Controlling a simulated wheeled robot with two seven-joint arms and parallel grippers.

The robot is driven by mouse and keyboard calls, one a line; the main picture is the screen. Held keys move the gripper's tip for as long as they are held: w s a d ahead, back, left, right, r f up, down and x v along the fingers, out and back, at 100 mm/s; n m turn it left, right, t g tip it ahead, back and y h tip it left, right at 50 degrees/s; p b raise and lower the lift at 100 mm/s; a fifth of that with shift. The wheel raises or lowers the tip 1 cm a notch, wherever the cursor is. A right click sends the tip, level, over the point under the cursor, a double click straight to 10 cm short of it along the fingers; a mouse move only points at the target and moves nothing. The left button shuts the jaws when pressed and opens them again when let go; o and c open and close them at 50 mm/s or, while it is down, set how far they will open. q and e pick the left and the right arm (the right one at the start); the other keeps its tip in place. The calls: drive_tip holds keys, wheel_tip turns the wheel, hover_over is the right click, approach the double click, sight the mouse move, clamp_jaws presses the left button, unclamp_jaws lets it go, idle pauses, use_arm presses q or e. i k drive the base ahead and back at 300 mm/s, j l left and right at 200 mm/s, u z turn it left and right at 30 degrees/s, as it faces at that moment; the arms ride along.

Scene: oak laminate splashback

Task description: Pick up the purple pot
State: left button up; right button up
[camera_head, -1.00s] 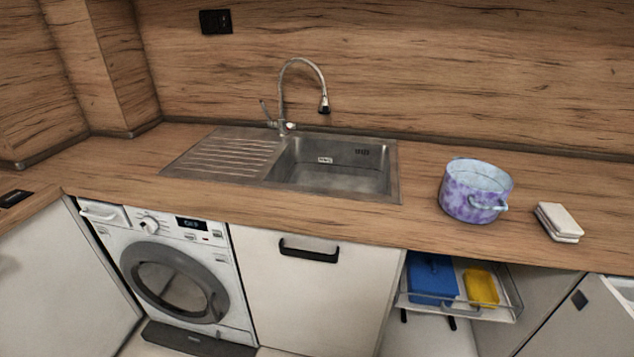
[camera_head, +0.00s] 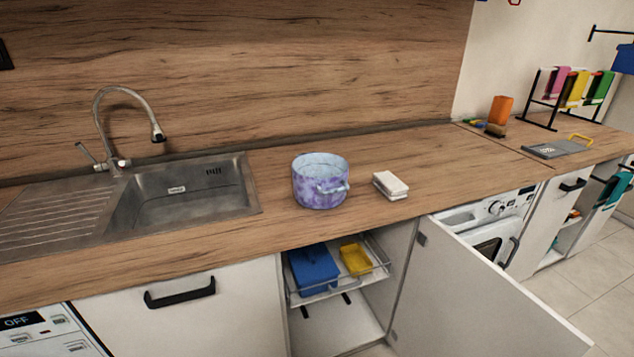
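The purple pot (camera_head: 308,187) stands upright on the wooden worktop, right of the sink. It is mottled purple and pale blue, open at the top, with a light blue handle (camera_head: 332,188) facing the front right. Its inside looks pale, and no lid shows. Neither of my grippers is in the head view.
A steel sink (camera_head: 180,200) with a tall tap (camera_head: 125,110) is left of the pot. A stack of white sponges (camera_head: 390,186) lies close to its right. Below, an open cabinet door (camera_head: 465,295) sticks out beside a pull-out rack (camera_head: 382,268).

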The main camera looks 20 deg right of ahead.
sight(320, 180)
drive_tip(key=i+j+z, duration=0.65)
drive_tip(key=i+j, duration=0.2)
drive_tip(key=j, duration=0.15)
